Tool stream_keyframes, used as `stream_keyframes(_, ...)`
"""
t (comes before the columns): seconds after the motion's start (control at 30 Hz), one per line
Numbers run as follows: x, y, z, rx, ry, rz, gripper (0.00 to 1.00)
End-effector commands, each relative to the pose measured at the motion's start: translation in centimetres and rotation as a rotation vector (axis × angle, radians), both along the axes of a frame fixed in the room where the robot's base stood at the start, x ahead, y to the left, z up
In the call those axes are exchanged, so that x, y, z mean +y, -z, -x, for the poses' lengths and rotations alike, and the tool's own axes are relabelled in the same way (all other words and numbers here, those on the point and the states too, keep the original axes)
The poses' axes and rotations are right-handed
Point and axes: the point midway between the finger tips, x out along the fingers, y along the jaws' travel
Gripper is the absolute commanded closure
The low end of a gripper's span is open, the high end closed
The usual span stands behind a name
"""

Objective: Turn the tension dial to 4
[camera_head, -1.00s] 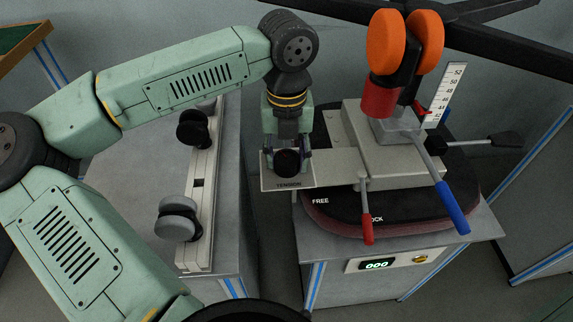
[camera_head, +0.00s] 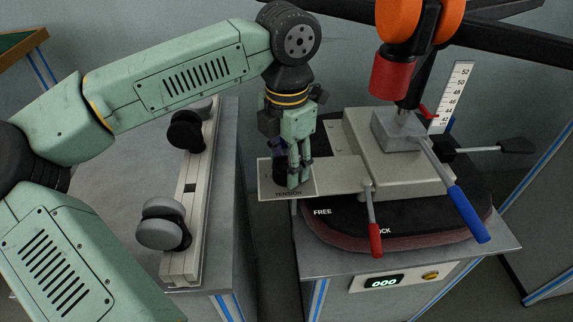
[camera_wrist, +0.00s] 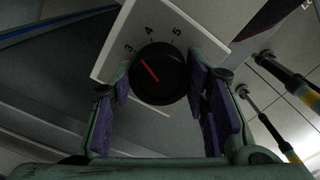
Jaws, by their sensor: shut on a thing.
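The tension dial (camera_wrist: 160,76) is a round black knob with a red pointer line, on a pale plate (camera_wrist: 108,52) printed with the numbers 3, 4 and 5. In the wrist view the pointer points up-left, roughly toward the 3. My gripper (camera_wrist: 163,90) has its purple finger pads on the left and right sides of the dial and is shut on it. In the head view my gripper (camera_head: 290,177) reaches down over the plate marked TENSION (camera_head: 307,190) and partly hides the dial (camera_head: 279,174).
The upturned chair seat (camera_head: 340,232) lies on a grey stand with a 000 display (camera_head: 384,283). Right of the plate stand a red-handled lever (camera_head: 375,238) and a blue-handled lever (camera_head: 468,215). A roller fixture (camera_head: 187,190) is on the left bench. Orange wheels hang above the seat.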

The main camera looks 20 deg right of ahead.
Motion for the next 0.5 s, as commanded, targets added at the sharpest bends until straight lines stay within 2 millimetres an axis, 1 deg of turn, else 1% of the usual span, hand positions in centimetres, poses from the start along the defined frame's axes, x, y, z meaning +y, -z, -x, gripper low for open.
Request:
stream_keyframes(0.2,-0.1,0.0,0.0,-0.002,0.153,0.004,0.86)
stream_keyframes(0.5,-0.12,-0.04,0.01,-0.002,0.274,0.005,0.86)
